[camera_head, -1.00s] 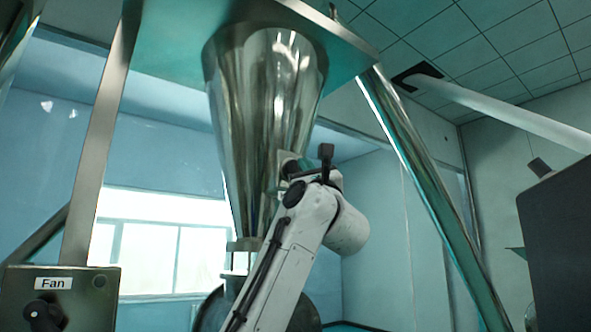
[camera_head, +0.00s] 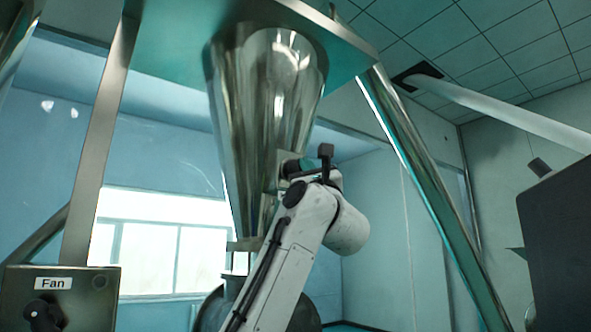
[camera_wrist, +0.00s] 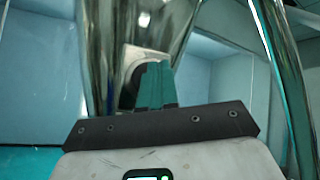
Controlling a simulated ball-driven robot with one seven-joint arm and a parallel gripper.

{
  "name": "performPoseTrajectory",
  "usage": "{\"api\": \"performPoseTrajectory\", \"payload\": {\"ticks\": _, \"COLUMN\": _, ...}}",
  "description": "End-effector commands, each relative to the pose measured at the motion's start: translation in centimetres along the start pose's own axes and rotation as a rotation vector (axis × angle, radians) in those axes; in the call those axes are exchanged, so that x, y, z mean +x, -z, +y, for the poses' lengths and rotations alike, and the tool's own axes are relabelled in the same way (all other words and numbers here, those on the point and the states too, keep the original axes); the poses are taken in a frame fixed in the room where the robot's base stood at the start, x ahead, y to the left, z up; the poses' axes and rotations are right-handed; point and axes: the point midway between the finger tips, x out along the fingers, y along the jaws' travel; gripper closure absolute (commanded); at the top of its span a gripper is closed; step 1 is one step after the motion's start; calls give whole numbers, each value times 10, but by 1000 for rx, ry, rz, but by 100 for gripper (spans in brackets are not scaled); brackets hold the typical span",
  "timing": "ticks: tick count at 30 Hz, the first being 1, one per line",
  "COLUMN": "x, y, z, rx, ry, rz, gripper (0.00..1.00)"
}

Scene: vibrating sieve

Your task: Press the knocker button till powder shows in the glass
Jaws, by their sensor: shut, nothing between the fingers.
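A shiny steel cone hopper (camera_head: 262,90) hangs in the middle of the head view. A pale plate or box (camera_wrist: 133,56) sits on its side in the wrist view. My gripper (camera_wrist: 156,68) is shut and empty, with its teal fingertips in front of that plate. The knocker button cannot be made out; the fingers cover part of the plate, and I cannot tell whether they touch it. In the head view my gripper (camera_head: 288,168) is at the hopper's right side. A short glass section (camera_head: 240,263) shows under the cone, partly behind my arm; its contents are unclear.
A control box labelled Fan (camera_head: 62,300) with a black knob stands at the lower left. Steel legs flank the hopper, one at left (camera_head: 100,140) and one at right (camera_head: 430,190). A dark cabinet (camera_head: 556,245) is at the far right.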

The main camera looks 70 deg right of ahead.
Motion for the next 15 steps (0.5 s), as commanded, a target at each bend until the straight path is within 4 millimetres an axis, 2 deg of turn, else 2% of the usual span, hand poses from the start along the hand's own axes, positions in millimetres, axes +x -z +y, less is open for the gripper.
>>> {"api": "performPoseTrajectory", "payload": {"ticks": 15, "x": 6, "y": 4, "z": 4, "rx": 0, "ry": -1, "rz": 0, "gripper": 100}}
